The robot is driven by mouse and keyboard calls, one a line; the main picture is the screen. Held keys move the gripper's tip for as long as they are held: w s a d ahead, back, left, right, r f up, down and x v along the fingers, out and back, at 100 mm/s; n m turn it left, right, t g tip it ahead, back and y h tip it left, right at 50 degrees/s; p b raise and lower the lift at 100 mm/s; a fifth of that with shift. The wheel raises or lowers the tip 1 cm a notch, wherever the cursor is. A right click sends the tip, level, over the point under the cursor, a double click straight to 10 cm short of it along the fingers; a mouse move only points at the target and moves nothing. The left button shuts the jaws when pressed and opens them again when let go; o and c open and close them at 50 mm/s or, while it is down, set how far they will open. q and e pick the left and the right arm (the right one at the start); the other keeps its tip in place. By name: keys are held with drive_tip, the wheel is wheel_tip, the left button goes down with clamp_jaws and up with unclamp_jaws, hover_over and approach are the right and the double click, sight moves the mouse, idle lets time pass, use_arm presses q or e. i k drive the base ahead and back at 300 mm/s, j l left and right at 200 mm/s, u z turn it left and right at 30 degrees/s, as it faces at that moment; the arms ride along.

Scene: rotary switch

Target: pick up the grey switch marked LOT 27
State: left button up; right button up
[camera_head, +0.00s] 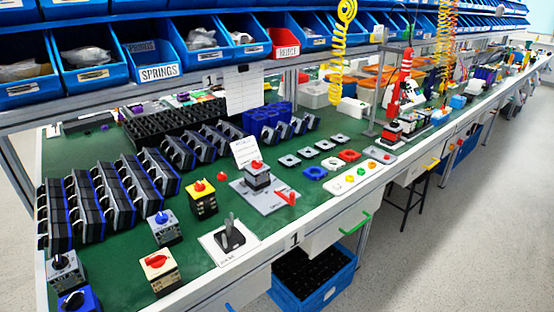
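Several rotary switches stand on the green table mat near its front edge. One grey switch (167,232) has a blue knob. Another grey switch (67,272) with a dark knob stands further left. Both have small print on their sides, too small for me to read, so I cannot tell which one is marked LOT 27. Neither of my grippers is in the camera_head view.
Close by stand a yellow switch (204,203), a beige switch with a red knob (160,274) and a blue switch (78,300). A white plate with a grey lever (229,238) lies to the right. Racks of dark parts (91,205) stand behind. Bare green mat (122,254) lies between the switches.

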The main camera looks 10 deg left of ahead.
sight(257, 179)
drive_tip(key=u, duration=0.9)
drive_tip(key=l+u, duration=0.2)
drive_tip(key=u, duration=0.2)
drive_tip(key=i+l+u, duration=0.1)
drive_tip(key=u, duration=0.3)
drive_tip(key=l+u, duration=0.35)
drive_tip(key=k+l+u, duration=0.1)
drive_tip(key=l+u, duration=0.2)
drive_tip(key=k+l+u, duration=0.15)
drive_tip(key=l+u, duration=0.15)
drive_tip(key=l, duration=0.25)
